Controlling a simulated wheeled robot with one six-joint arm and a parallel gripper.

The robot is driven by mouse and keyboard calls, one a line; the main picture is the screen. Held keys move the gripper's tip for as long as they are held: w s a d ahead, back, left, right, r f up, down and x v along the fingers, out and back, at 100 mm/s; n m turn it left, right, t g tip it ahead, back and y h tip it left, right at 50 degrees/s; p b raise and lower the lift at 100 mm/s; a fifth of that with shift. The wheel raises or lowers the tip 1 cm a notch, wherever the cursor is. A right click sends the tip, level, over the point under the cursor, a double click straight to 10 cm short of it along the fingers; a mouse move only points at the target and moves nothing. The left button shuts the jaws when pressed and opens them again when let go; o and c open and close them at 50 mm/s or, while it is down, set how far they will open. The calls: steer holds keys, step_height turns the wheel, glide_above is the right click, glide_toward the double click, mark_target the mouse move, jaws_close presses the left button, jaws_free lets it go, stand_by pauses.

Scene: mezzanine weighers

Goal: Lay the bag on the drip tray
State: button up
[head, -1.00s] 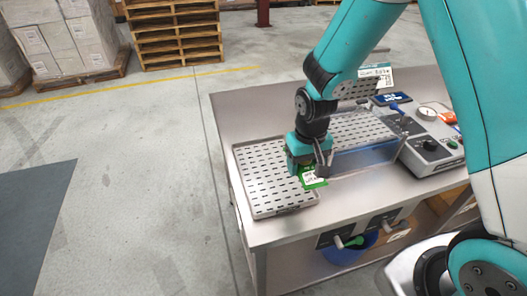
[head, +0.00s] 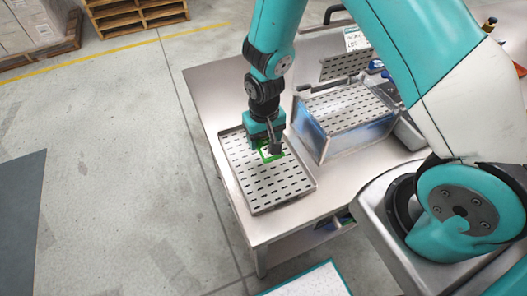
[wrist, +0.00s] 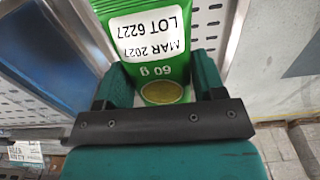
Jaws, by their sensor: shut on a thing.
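The bag is green with a white label, partly visible in the head view (head: 268,155). In the wrist view the bag (wrist: 160,72) shows "LOT 6227", "MAR 2027" and "60 g". My gripper (head: 266,146) is shut on the bag, which sits between the two fingers (wrist: 162,85). The drip tray (head: 272,194) is a flat metal tray with rows of slots on the left of the steel bench. My gripper and the bag appear over its back part. I cannot tell whether the bag touches the tray.
A blue-sided box with a slotted top (head: 345,110) stands close to the right of the tray. The steel bench (head: 215,87) has bare metal behind the tray. A white board with a teal edge (head: 310,282) is at the bottom. Wooden pallets (head: 138,12) stand far back on the floor.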

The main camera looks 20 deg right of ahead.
step_height(320, 180, down, 8)
steer(key=shift+f+p, duration=0.2)
steer(key=shift+p, duration=0.65)
steer(key=shift+f, duration=0.25)
steer(key=o, duration=0.9)
steer(key=shift+r, duration=0.1)
steer(key=shift+r, duration=0.1)
